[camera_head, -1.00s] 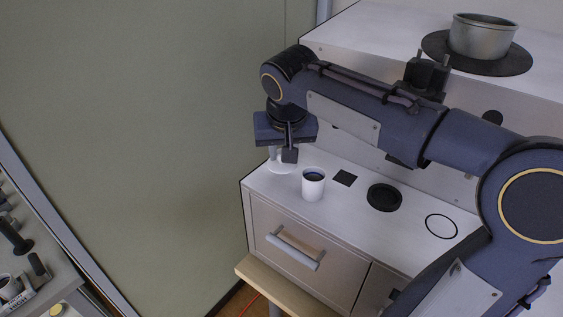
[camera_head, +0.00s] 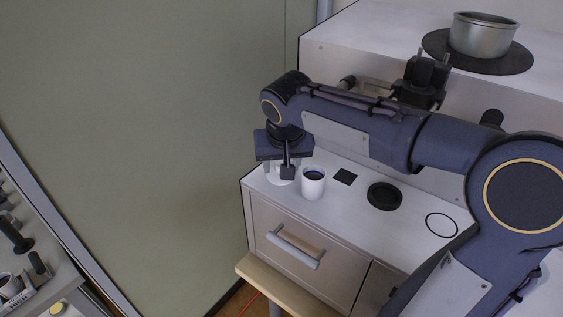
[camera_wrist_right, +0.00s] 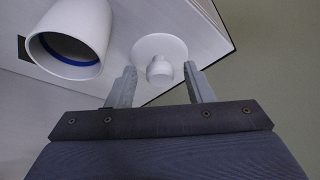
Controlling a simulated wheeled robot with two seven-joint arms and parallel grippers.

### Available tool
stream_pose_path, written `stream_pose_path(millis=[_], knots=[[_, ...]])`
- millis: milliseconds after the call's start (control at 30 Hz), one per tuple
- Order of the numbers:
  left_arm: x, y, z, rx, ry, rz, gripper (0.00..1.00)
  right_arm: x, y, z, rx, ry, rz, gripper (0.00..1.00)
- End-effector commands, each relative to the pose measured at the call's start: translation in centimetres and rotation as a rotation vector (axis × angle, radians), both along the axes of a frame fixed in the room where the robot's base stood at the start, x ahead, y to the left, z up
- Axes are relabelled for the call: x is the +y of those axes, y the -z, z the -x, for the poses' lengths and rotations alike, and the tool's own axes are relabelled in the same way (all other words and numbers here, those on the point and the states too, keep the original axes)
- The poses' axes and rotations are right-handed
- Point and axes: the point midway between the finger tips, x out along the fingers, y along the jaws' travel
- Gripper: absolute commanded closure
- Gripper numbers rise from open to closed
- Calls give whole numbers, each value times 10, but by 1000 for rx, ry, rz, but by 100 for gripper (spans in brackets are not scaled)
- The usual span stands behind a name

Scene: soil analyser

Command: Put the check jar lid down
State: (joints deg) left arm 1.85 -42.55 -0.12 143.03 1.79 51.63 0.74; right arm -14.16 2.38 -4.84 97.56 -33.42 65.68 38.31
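The check jar lid (camera_wrist_right: 160,50) is a white disc with a round knob. In the right wrist view it lies flat, knob up, on the white counter near its edge. My right gripper (camera_wrist_right: 159,68) is open, with its two fingers apart on either side of the knob and a gap to each side. In the head view the right gripper (camera_head: 282,172) is low over the counter's left end, partly hiding the lid (camera_head: 279,180). The white jar (camera_head: 313,187), open with dark content, stands upright just right of it; its blue inner ring shows in the wrist view (camera_wrist_right: 68,45). My left gripper is out of view.
On the counter (camera_head: 350,210) lie a black square (camera_head: 345,177), a black round dish (camera_head: 384,196) and a thin black ring mark (camera_head: 441,225). A metal pan (camera_head: 484,36) sits on the upper surface. A drawer handle (camera_head: 295,250) sticks out below.

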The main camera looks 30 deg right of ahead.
Motion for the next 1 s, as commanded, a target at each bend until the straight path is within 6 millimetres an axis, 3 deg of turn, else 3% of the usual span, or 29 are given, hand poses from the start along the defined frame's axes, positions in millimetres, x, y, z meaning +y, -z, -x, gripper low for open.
stream_pose_path(millis=[333,700,1000], knots=[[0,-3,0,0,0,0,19,1,-10,2,-3,-1,-1,53],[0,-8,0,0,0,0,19,13,-81,28,-6,-2,-1,53],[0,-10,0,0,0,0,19,17,-113,42,-1,0,0,53]])
